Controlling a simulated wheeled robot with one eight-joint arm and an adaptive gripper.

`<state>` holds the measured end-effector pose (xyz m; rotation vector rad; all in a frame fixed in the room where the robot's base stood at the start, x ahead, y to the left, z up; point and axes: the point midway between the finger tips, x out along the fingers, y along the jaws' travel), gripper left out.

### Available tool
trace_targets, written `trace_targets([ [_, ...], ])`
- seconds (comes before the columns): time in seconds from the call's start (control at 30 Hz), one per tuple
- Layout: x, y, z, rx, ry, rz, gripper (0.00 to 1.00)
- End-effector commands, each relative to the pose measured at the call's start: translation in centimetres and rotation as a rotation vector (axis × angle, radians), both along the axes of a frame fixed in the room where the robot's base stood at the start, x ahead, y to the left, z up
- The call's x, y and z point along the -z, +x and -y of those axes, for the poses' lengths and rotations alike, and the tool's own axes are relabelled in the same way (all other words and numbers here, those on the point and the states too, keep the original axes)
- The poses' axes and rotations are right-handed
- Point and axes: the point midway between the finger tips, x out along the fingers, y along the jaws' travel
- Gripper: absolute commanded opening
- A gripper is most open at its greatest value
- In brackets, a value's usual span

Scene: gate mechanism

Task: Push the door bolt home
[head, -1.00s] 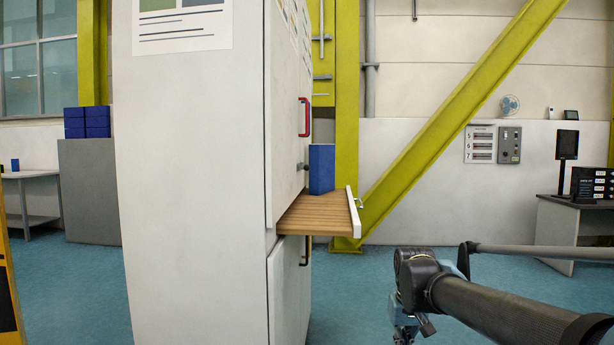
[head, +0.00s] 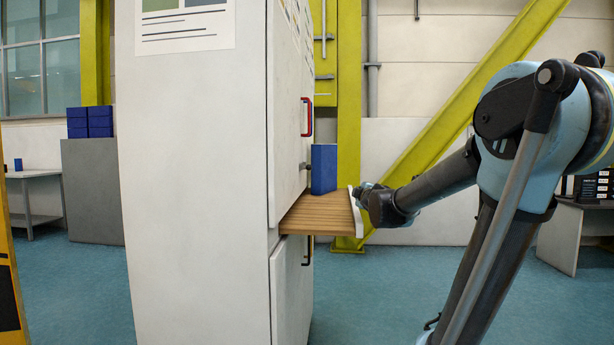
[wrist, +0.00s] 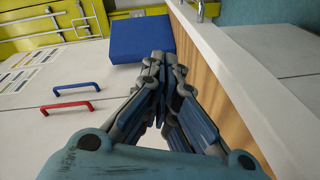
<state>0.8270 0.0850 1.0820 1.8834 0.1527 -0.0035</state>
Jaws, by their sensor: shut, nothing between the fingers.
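My gripper (head: 359,190) is at the front panel of an open wooden drawer in the head view. In the wrist view its fingers (wrist: 166,62) are shut and empty, beside the drawer's inner side and pointing towards a blue box. I cannot pick out the door bolt for certain. A small grey stub (head: 304,166) sticks out of the white cabinet's door (head: 288,120), beside the blue box. Grey rods (head: 324,38) show on a yellow-green panel behind; the panel also shows in the wrist view (wrist: 45,30). My gripper touches neither stub nor rods, as far as I see.
The drawer (head: 318,215) juts out of the cabinet, with the blue box (head: 323,168) above it. A red handle (head: 308,117) is on the cabinet door; a blue handle (wrist: 77,88) shows in the wrist view. A yellow diagonal beam (head: 440,125) stands behind. The floor at front is clear.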

Motion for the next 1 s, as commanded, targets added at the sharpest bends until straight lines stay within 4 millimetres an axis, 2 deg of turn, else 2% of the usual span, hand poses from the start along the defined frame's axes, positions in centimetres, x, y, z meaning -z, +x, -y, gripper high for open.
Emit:
trace_targets([
  [0.03, -1.3, 1.4, -2.0, -0.065, -0.056, 0.054, 0.0],
  [0.1, -2.9, 2.7, -4.9, -0.154, -0.128, 0.131, 0.0],
  [0.2, -4.3, 3.7, -9.1, -0.269, -0.224, 0.223, 0.0],
  [0.3, -4.9, 4.1, -12.2, -0.355, -0.297, 0.29, 0.0],
  [0.4, -5.2, 4.3, -14.1, -0.409, -0.341, 0.33, 0.0],
  [0.53, -5.3, 4.2, -15.0, -0.438, -0.365, 0.351, 0.0],
  [0.83, -5.3, 4.2, -15.0, -0.439, -0.367, 0.352, 0.0],
  [1.0, -5.4, 4.9, -15.4, -0.439, -0.366, 0.351, 0.0],
])
